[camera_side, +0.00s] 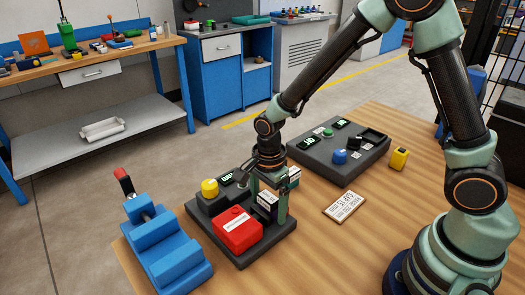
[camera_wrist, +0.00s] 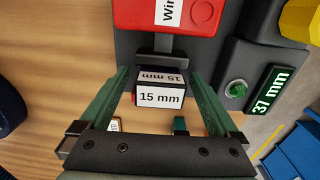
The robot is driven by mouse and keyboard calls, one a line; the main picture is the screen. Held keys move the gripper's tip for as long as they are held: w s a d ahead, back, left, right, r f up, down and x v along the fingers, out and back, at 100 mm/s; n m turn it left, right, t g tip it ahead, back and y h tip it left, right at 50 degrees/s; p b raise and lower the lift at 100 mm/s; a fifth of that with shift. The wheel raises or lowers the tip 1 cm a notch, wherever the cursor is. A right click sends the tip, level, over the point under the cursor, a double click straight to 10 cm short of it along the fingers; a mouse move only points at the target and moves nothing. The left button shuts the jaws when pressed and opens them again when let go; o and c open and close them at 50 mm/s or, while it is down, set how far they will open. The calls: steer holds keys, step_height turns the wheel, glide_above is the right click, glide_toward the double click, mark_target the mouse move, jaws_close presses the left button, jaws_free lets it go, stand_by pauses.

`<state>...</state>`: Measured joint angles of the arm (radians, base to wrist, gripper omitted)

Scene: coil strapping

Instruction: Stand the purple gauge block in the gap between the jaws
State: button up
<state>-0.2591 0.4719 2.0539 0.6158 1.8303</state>
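A small dark block labelled "15 mm" (camera_wrist: 160,97) stands between my gripper's fingers in the wrist view; its purple colour is hard to make out. It shows partly behind a finger in the side view (camera_side: 267,201). My gripper (camera_wrist: 158,75) is open, its two green fingers on either side of the block with a narrow space at each side. In the side view my gripper (camera_side: 269,205) points down over the near device. A dark jaw bar (camera_wrist: 162,57) lies between the block and the red housing (camera_wrist: 175,15). The other jaw is not clearly visible.
The near device's dark base (camera_side: 245,257) carries the red housing, a yellow knob (camera_side: 209,188) and a display reading "37 mm" (camera_wrist: 269,90). A blue vise (camera_side: 165,250) stands left. A second dark device (camera_side: 340,165), a printed card (camera_side: 344,206) and a yellow block (camera_side: 399,158) lie right.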

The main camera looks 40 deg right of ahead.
step_height(320, 180, up, 11)
steer(key=shift+r, duration=0.15)
steer(key=s+d+r+n+t, duration=0.5)
steer(key=s+d+r+n, duration=0.2)
steer(key=n, duration=1.1)
step_height(320, 180, up, 3)
steer(key=shift+s+d+r+t, duration=0.1)
steer(key=shift+s+d+t, duration=0.2)
steer(key=shift+d, duration=0.95)
